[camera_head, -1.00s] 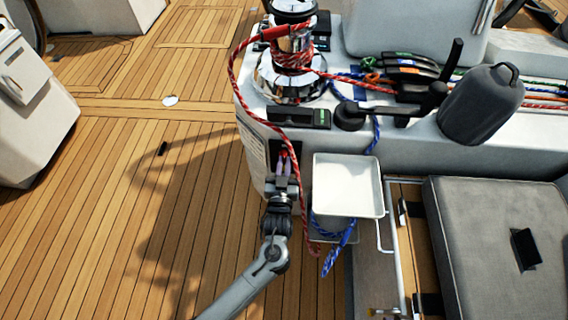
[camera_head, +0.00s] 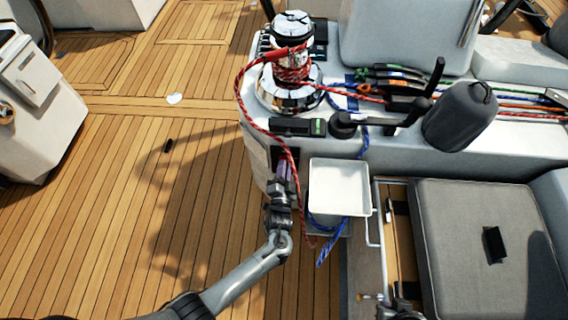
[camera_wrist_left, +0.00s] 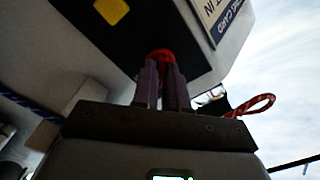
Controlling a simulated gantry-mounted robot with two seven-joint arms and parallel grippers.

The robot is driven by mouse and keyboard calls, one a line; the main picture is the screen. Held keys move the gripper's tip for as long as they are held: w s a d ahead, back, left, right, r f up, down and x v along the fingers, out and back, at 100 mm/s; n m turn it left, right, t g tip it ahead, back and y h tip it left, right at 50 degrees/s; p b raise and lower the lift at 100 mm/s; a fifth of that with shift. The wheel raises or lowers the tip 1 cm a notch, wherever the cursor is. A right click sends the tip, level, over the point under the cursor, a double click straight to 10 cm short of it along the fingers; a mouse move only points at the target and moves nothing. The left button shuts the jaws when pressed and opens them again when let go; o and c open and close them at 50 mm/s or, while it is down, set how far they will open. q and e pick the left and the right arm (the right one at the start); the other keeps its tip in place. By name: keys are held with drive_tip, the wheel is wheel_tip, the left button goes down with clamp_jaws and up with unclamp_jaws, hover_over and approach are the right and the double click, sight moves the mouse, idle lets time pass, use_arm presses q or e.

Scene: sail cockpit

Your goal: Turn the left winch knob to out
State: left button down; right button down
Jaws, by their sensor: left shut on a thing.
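In the left wrist view a red knob (camera_wrist_left: 161,55) sits on a black panel (camera_wrist_left: 95,40) on the side of the white console. My left gripper (camera_wrist_left: 162,82) has its two purple-grey fingers closed on the knob; their tips hide most of it. In the head view my left gripper (camera_head: 285,172) points up at the console's front face below the winch (camera_head: 291,75). The knob is hidden there by the fingers and a red rope. I cannot read the knob's setting. At the bottom edge a dark grey part, probably my right gripper (camera_head: 400,306), shows only partly.
A red rope (camera_head: 243,100) hangs from the winch past my left gripper. A white tray (camera_head: 339,187) and blue rope (camera_head: 325,252) are close on its right. A yellow mark (camera_wrist_left: 111,10) is on the panel. The deck (camera_head: 100,220) to the left is open.

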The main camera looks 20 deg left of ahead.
use_arm(q)
drive_tip(key=shift+m+p, duration=1.75)
drive_tip(key=shift+m, duration=2.45)
drive_tip(key=c, duration=1.2)
unclamp_jaws()
drive_tip(key=shift+o, duration=0.2)
drive_tip(key=shift+s, duration=0.1)
